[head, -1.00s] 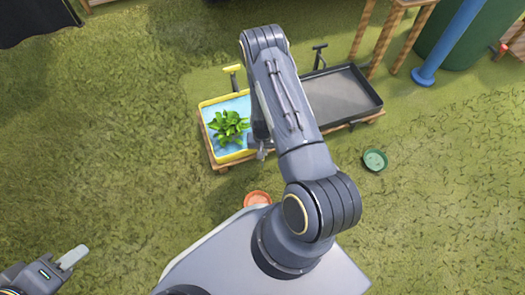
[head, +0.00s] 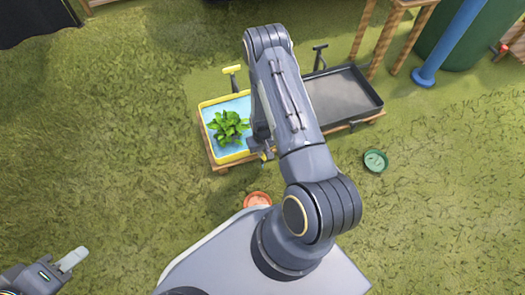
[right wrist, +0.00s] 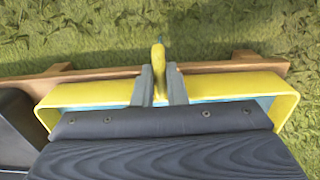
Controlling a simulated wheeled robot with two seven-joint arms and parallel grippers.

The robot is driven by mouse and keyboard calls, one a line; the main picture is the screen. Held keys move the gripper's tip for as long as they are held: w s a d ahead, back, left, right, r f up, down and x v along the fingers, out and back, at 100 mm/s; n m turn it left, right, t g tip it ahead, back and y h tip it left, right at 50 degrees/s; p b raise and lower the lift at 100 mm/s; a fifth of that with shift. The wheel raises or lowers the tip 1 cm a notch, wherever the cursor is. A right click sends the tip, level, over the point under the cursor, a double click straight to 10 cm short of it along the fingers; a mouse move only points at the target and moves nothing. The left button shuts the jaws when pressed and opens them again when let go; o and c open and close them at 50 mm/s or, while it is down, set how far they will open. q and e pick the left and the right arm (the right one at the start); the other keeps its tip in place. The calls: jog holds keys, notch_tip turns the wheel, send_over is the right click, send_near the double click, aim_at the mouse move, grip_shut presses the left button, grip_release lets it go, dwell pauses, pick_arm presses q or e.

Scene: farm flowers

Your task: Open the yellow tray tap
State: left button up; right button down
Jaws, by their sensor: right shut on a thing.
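The yellow tray (head: 232,157) sits on a wooden base, with light blue inside and a leafy green plant (head: 228,126). In the right wrist view its yellow rim (right wrist: 90,94) crosses the middle. The yellow tap (right wrist: 158,68) stands up at the rim, between the two fingers of my right gripper (right wrist: 160,88), which is shut on it.
A black tray (head: 345,95) stands beside the yellow one on the right. A yellow T-shaped handle (head: 232,70) rises behind the yellow tray. An orange pot (head: 257,199) and a green pot (head: 376,161) are on the grass. The grass at left is open.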

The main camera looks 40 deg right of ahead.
jog(key=c, duration=1.5)
grip_release()
jog(key=shift+o, duration=0.2)
notch_tip(320, 180, up, 7)
jog(key=p, duration=0.3)
jog(key=shift+r, duration=0.4)
